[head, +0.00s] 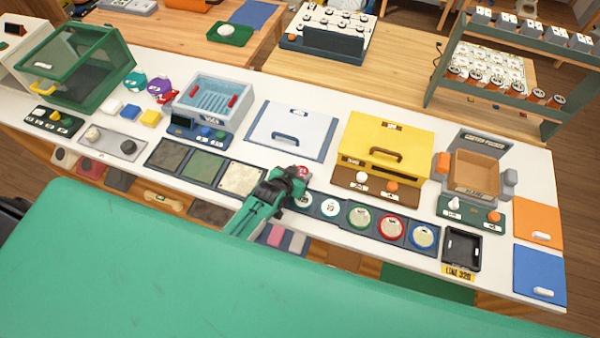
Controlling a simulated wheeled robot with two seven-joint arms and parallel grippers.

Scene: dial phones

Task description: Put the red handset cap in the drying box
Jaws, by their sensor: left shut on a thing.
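My left gripper (287,186) is over the front of the white counter, between the pale square pad and the row of round dials. It is shut on a small red piece with white on it (304,171), which looks like the red handset cap and is partly hidden by the fingers. Another red piece (169,98) lies beside a purple cap (159,85) and a teal cap (135,82) at the back left. I cannot read which box is the drying box. A yellow box (412,137) with a brown handle appears closed. A green glass-sided box (75,62) stands far left. My right gripper is out of view.
A blue-grey basin (213,100) and a white panel with a handle (292,128) stand behind the gripper. A brown bin (475,172) and black tray (462,249) are at the right. Several dials (360,217) line the front edge.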

